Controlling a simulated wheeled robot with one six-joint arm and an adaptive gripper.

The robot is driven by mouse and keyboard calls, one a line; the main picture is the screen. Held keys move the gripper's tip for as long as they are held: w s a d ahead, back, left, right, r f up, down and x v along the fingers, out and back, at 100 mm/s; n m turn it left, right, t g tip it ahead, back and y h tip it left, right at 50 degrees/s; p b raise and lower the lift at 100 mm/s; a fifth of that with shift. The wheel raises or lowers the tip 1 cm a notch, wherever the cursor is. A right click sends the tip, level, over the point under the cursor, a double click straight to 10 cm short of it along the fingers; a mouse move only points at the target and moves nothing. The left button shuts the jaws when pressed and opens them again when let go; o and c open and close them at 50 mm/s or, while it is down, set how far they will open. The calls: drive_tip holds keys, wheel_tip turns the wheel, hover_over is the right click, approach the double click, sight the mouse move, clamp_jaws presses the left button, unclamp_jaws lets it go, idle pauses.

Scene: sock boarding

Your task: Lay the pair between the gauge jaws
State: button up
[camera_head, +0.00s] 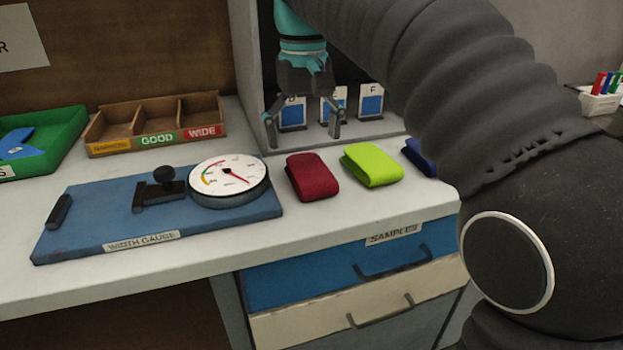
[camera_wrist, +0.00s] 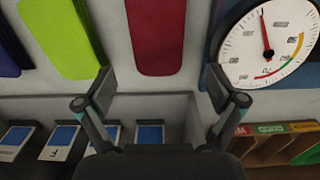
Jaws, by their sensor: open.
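The blue width gauge (camera_head: 110,225) lies on the bench at the left. It has a fixed jaw (camera_head: 58,211) at its left end and a sliding jaw (camera_head: 158,193) with a black knob near the dial (camera_head: 229,178). Nothing lies between the jaws. To its right are a folded dark red pair (camera_head: 312,177), a lime green pair (camera_head: 372,164) and a partly hidden blue pair (camera_head: 420,157). My gripper (camera_head: 303,134) is open and empty, above the bench behind the red pair. In the wrist view, the red pair (camera_wrist: 156,35) shows beyond the open fingertips.
A wooden tray (camera_head: 118,131) with compartments marked GOOD and WIDE stands behind the gauge. A green bin (camera_head: 70,138) is at the far left. Several cards (camera_head: 371,103) stand in a grey cubby behind my gripper. Bare bench shows along the front edge.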

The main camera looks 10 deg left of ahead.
sight(306, 161)
drive_tip(key=f+b, duration=0.1)
drive_tip(key=f, duration=0.4)
drive_tip(key=shift+w, duration=0.2)
drive_tip(key=c, duration=1.4)
drive_tip(key=shift+o, duration=0.2)
